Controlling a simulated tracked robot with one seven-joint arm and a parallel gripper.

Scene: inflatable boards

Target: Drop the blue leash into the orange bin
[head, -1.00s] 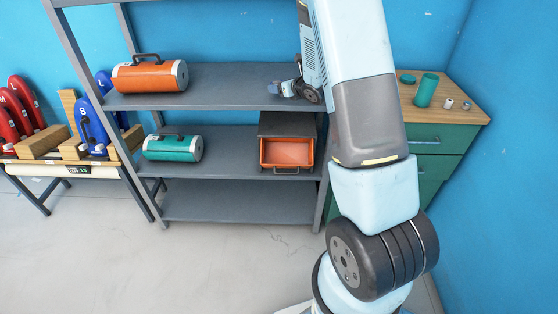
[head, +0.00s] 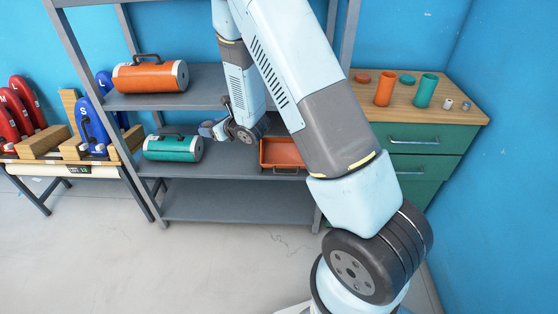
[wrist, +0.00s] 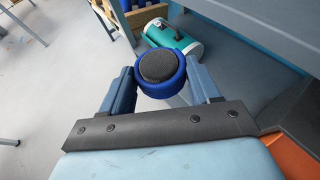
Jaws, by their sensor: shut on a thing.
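The blue leash (wrist: 161,72) shows in the wrist view as a round blue ring with a dark grey centre. My gripper (wrist: 160,80) is shut on it, with one finger on each side. In the head view my gripper (head: 210,129) points left, in front of the middle shelf, left of the orange bin; the leash is too small there to make out clearly. The orange bin (head: 283,153) stands open at the front of the middle shelf, its right side partly hidden by my arm. Part of it shows at the lower right of the wrist view (wrist: 290,154).
An orange canister (head: 150,77) is on the shelf above. A green cabinet (head: 420,139) with cups stands right, a bench with boards left. The bottom shelf (head: 240,202) is clear.

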